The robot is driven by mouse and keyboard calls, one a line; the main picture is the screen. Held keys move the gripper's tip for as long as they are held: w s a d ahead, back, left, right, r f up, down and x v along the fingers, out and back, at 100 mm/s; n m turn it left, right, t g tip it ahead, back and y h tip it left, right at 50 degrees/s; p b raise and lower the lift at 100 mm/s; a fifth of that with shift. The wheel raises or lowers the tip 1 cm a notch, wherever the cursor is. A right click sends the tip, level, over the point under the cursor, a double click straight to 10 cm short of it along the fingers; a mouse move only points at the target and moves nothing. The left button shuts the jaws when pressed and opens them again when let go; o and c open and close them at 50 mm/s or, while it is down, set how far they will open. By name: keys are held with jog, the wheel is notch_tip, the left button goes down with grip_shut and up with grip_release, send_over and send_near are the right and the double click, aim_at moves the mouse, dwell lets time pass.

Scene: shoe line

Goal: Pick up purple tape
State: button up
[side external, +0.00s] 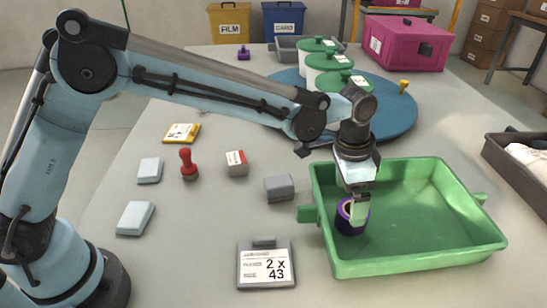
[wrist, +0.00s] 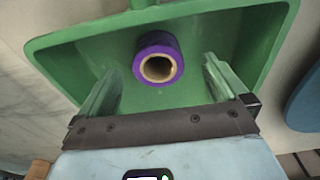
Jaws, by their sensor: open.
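The purple tape (side external: 345,218) is a roll with a tan core, inside the green tray (side external: 420,262) near its left wall. It also shows in the wrist view (wrist: 158,59), between and beyond the fingers, its core opening facing the camera. My gripper (side external: 360,208) reaches down into the left part of the tray, right at the roll; one finger hides part of the roll in the side view. In the wrist view my gripper (wrist: 160,80) is open, its two fingers spread wider than the roll, with nothing held between them.
A grey block (side external: 279,188) and a job card stand (side external: 266,265) are left of the tray. A blue turntable (side external: 395,117) with green-lidded white canisters (side external: 330,82) is behind. A red stamp (side external: 188,165) stands farther left. The tray walls surround the roll closely on the left.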

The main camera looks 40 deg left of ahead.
jog(key=shift+w+d+f, duration=0.1)
jog(key=shift+d+f, duration=0.1)
jog(key=shift+f, duration=0.7)
jog(key=shift+w+d+f, duration=0.15)
jog(key=shift+d+f, duration=0.05)
jog(key=shift+f, duration=0.65)
jog(key=shift+w+d+f, duration=0.1)
jog(key=shift+d+f, duration=0.1)
jog(key=shift+f, duration=0.7)
jog(key=c, duration=1.1)
jog(key=shift+o, duration=0.2)
jog(key=shift+r, duration=0.1)
